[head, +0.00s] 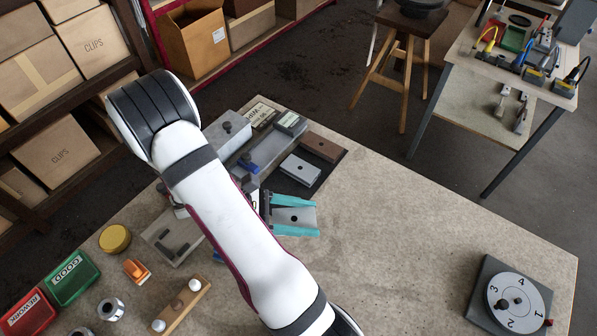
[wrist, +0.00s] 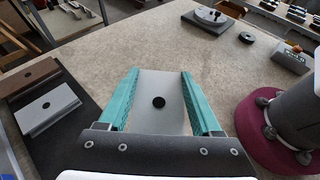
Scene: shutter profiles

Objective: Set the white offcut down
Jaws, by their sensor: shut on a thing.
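In the head view the offcut (head: 285,215) shows between the fingers (head: 311,217), beside the dark mat (head: 319,180) and over the pale bench (head: 400,225). I cannot tell whether it touches the bench top. My arm hides part of the bench behind the gripper.
On the mat lie another whitish profile (head: 301,170) and a brown one (head: 321,147). A numbered dial fixture (head: 514,302) stands at the right. Green (head: 72,278) and red (head: 28,312) bins stand at lower left. The bench's middle right is clear.

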